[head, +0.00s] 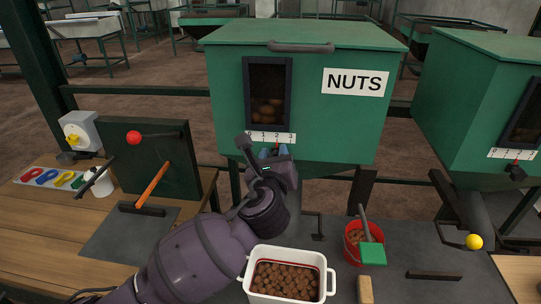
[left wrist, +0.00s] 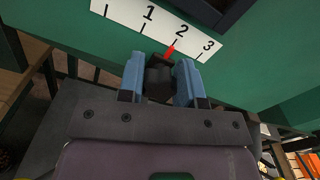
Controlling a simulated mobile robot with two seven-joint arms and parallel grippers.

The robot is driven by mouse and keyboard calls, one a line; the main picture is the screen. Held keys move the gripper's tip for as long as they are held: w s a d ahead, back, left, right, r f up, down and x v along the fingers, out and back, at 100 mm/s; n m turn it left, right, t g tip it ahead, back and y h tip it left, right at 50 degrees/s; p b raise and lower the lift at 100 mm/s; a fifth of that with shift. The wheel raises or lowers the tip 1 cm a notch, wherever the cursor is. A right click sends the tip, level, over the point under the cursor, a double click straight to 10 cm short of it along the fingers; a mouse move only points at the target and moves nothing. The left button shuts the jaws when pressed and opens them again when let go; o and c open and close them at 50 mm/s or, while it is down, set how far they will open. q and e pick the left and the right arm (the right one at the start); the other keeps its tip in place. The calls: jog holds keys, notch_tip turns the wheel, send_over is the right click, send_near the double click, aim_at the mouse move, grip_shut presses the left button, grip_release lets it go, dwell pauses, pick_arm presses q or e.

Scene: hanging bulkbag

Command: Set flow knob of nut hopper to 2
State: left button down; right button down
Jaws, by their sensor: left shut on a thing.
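The green nut hopper (head: 225,100) carries a "NUTS" label, and its front has a dark-framed window showing nuts. Below the window is a white numbered scale (head: 258,137), which also shows in the left wrist view (left wrist: 125,12) with 1, 2 and 3 readable. My left gripper (head: 273,152) is shut on the black flow knob (left wrist: 158,82), with a blue finger on each side of it. The knob's red pointer (left wrist: 169,51) points at or very near the mark for 2. In the head view my gripper mostly hides the knob. My right gripper is not in view.
A white bin (head: 332,283) of brown nuts stands below, with a red bucket (head: 352,228) and green scoop (head: 373,254) to its right. A second green hopper (head: 455,115) with its own knob (head: 516,172) stands at right. A red-knobbed lever (head: 134,138) is at left.

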pick_arm(q)
jog(key=c, duration=0.8)
grip_release()
jog(key=s, duration=0.3)
jog(key=s+a, duration=0.1)
jog(key=s, duration=0.3)
jog(key=s+a, duration=0.1)
jog(key=s, duration=0.2)
jog(key=shift+s+a+b, duration=0.1)
jog(key=shift+s+b, duration=0.25)
jog(key=shift+b, duration=0.05)
